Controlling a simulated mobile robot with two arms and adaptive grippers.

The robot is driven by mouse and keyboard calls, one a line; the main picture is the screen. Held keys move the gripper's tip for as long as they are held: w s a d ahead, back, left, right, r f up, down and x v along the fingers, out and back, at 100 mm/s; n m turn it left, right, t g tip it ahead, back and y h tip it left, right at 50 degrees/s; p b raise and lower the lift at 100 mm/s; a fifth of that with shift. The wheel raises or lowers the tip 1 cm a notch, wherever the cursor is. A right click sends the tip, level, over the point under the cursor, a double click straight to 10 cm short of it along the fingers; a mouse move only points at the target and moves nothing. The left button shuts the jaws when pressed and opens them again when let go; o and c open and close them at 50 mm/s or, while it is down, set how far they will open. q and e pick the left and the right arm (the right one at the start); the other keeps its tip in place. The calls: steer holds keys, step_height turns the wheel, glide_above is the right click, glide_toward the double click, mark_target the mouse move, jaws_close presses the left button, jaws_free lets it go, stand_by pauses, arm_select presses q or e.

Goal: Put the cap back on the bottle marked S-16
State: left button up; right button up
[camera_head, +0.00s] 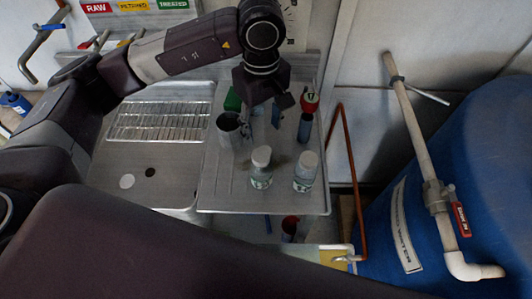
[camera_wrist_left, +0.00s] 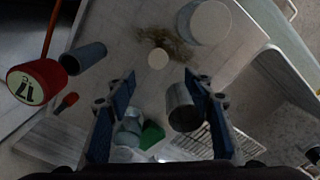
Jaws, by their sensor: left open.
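Two small clear bottles with white tops and green-white labels stand upright near the front of the metal counter: a left bottle (camera_head: 261,180) and a right bottle (camera_head: 303,184). Their label text is too small to read, so I cannot tell which is S-16. In the left wrist view a broad white round top (camera_wrist_left: 210,22) shows at the upper edge. A small white disc (camera_wrist_left: 158,58), possibly a cap, shows beside a brown stain. My left gripper (camera_head: 272,106) is open and empty above the counter behind the bottles; its blue fingers (camera_wrist_left: 160,110) are wide apart. My right gripper is not in view.
A metal cup (camera_head: 229,130), a green object (camera_head: 232,100) and a blue cylinder (camera_head: 305,127) stand around the left gripper. A red-topped item (camera_head: 310,102) is at right. A blue tank (camera_head: 470,150) stands right.

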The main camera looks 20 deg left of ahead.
arm_select(q)
steer(key=shift+w+f, duration=0.25)
steer(key=shift+f, duration=0.4)
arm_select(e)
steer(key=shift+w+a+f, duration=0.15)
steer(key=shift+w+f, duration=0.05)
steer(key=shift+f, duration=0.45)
arm_select(q)
steer(key=shift+s, duration=0.15)
steer(key=shift+f, duration=1.25)
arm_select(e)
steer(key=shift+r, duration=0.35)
arm_select(q)
steer(key=shift+f+p, duration=0.2)
steer(key=shift+p, duration=0.1)
step_height(320, 180, down, 4)
steer(key=shift+d+f+p, duration=0.15)
steer(key=shift+f+p, duration=0.05)
steer(key=shift+p, duration=0.8)
steer(key=shift+f, duration=0.25)
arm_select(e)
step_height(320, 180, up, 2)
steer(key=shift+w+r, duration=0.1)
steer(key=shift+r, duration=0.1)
